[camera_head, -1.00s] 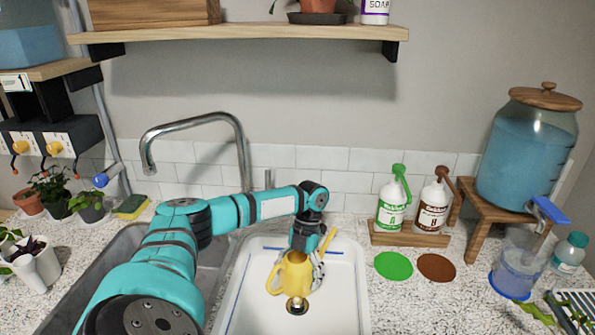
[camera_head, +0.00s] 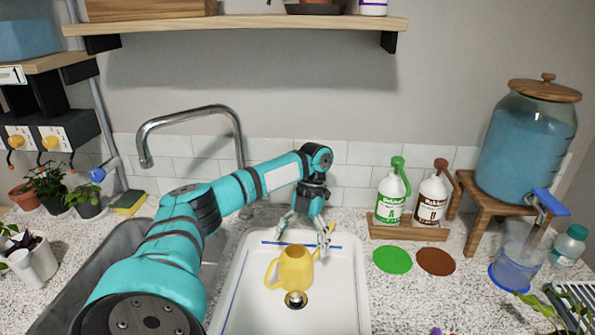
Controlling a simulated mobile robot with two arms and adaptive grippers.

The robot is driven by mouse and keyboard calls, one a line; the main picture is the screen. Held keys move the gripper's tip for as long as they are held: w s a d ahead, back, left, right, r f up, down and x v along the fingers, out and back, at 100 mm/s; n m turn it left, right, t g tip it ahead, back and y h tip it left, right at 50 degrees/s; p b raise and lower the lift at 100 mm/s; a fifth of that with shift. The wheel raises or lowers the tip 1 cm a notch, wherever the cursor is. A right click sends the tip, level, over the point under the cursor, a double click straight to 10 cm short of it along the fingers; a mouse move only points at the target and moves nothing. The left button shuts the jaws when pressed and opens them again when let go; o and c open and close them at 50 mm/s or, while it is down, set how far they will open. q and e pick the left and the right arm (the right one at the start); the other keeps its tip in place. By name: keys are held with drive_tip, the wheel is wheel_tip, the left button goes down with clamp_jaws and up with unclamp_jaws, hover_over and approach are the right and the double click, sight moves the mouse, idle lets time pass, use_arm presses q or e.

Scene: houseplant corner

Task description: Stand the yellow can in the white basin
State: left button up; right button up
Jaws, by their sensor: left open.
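The yellow can (camera_head: 292,268) stands upright in the white basin (camera_head: 255,308), just behind the drain. It has a handle on its left and a spout rising to the right. My left gripper (camera_head: 302,238) is open, above and behind the can near the basin's back edge. The gripper looks clear of the can's body; whether a finger still touches near the spout I cannot tell. My right gripper does not show.
A grey sink (camera_head: 70,290) with a curved faucet (camera_head: 192,112) lies left. Bottles A (camera_head: 391,198) and B (camera_head: 430,200) stand on a wooden tray, behind a green disc (camera_head: 392,259) and a brown disc (camera_head: 436,261). A blue water dispenser (camera_head: 525,150) stands right.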

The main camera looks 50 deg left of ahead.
use_arm(q)
drive_tip(key=v, duration=0.4)
drive_tip(key=shift+r+p, duration=0.2)
drive_tip(key=shift+p, duration=0.15)
